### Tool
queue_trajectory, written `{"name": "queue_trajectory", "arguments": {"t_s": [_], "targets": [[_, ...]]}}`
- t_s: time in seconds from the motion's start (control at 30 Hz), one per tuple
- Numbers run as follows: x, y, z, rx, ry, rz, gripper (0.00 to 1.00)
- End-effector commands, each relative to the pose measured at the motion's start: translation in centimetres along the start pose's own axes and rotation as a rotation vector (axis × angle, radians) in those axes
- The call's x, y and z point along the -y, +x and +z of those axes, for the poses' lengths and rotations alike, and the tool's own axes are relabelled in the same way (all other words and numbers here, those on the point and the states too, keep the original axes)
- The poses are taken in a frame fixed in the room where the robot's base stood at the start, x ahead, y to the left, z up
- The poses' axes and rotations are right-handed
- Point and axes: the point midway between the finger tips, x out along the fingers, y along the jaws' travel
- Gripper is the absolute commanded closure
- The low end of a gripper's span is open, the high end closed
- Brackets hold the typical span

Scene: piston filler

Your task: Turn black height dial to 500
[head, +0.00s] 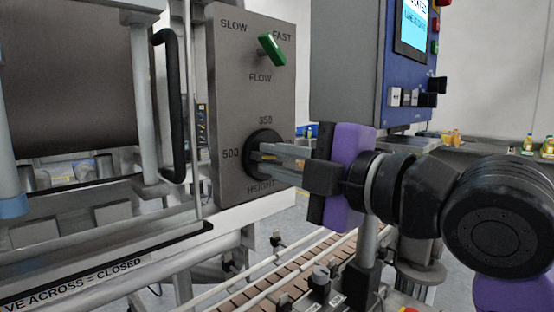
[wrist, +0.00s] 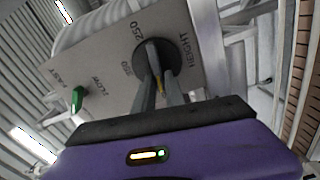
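The round black height dial (head: 264,138) sits low on the grey panel, with 350 printed above it, 500 to its left and HEIGHT below. In the wrist view the dial (wrist: 178,57) has 250 and 350 beside it; 500 cannot be seen there. My gripper (head: 264,153) reaches the dial from the right, its fingers on either side of the dial's raised grip. In the wrist view my gripper (wrist: 159,75) appears closed on that grip. A small yellow mark shows between the fingers, on the side facing 500. The fingers hide part of the dial face.
A green flow lever (head: 272,50) is higher on the same panel (head: 235,85). A black handle (head: 172,105) stands left of it. A blue control box (head: 350,65) hangs above my wrist. A conveyor (head: 290,270) with small fittings runs below my gripper.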

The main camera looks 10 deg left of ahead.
Motion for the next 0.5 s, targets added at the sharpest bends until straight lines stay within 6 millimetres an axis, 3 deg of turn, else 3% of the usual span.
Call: {"name": "queue_trajectory", "arguments": {"t_s": [0.07,0.37,0.5], "targets": [[0.05,0.01,-0.02,0.0,0.001,0.0,0.67],[-0.04,-0.03,0.04,0.001,0.002,0.002,0.67],[-0.04,-0.92,0.12,0.002,0.002,0.003,0.67]]}}
